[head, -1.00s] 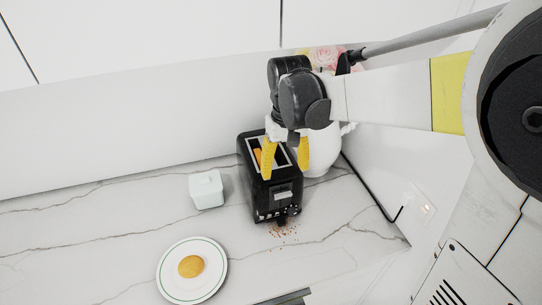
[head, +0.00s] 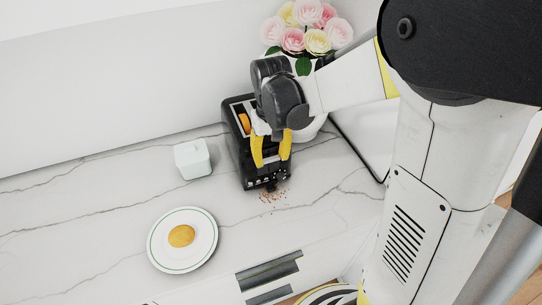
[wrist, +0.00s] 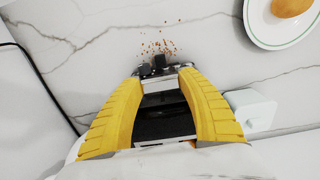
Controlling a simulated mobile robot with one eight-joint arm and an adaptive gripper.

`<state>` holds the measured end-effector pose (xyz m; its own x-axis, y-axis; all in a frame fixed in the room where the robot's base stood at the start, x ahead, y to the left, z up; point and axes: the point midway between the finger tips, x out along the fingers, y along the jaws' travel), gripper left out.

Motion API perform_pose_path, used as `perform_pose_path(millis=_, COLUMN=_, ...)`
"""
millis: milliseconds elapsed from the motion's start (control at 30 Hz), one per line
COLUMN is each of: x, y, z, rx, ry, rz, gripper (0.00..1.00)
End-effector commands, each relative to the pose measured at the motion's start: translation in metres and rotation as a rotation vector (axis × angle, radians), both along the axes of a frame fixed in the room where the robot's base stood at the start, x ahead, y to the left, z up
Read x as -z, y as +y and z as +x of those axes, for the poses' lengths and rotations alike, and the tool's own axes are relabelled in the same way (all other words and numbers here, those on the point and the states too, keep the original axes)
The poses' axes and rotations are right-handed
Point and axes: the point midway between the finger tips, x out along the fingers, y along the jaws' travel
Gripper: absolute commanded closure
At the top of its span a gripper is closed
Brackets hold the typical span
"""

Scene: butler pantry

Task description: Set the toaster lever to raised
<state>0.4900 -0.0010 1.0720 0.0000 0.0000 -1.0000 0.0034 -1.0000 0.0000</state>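The black toaster (head: 236,150) stands on the marble counter, with an orange-brown slice (head: 244,122) showing in a top slot. My gripper (head: 271,160) is over the toaster's front end, fingers pointing down, apart, with nothing seen between them. In the wrist view the yellow fingertips (wrist: 162,72) frame the toaster top (wrist: 163,120). Beyond them, small dark protrusions (wrist: 160,62) stick out from the toaster's front; one may be the lever, but I cannot tell its height. Contact between fingers and toaster is unclear. My gripper hides part of the toaster's top in the head view.
A pale lidded box (head: 193,160) stands left of the toaster. A green-rimmed plate (head: 168,262) with a round golden item (head: 181,236) lies in front. Crumbs (head: 271,196) lie before the toaster. A flower vase (head: 308,130) stands close behind my gripper.

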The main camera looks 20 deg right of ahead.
Motion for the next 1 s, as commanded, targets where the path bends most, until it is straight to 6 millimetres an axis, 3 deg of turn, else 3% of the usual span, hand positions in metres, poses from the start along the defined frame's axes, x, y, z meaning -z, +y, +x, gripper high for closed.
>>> perform_pose_path(millis=33, x=0.000, y=0.000, z=0.000, rx=0.000, ry=0.000, rz=0.000, gripper=0.71)
perform_pose_path(millis=100, x=0.000, y=0.000, z=0.000, rx=0.000, ry=0.000, rz=0.000, gripper=0.93)
perform_pose_path(millis=133, x=0.000, y=0.000, z=0.000, rx=0.000, ry=0.000, rz=0.000, gripper=0.94)
perform_pose_path(millis=333, x=-0.004, y=0.000, z=0.000, rx=0.000, ry=0.000, rz=0.000, gripper=0.94)
perform_pose_path(millis=533, x=-0.028, y=0.000, z=0.000, rx=0.000, ry=0.000, rz=0.000, gripper=0.95)
perform_pose_path(millis=767, x=-0.026, y=0.000, z=0.000, rx=0.000, ry=0.000, rz=0.000, gripper=0.96)
perform_pose_path(millis=800, x=-0.026, y=0.000, z=0.000, rx=0.000, ry=0.000, rz=0.000, gripper=0.49)
perform_pose_path(millis=867, x=-0.026, y=0.000, z=0.000, rx=0.000, ry=0.000, rz=0.000, gripper=0.30)
perform_pose_path(millis=1000, x=-0.026, y=0.000, z=0.000, rx=0.000, ry=0.000, rz=0.000, gripper=0.30)
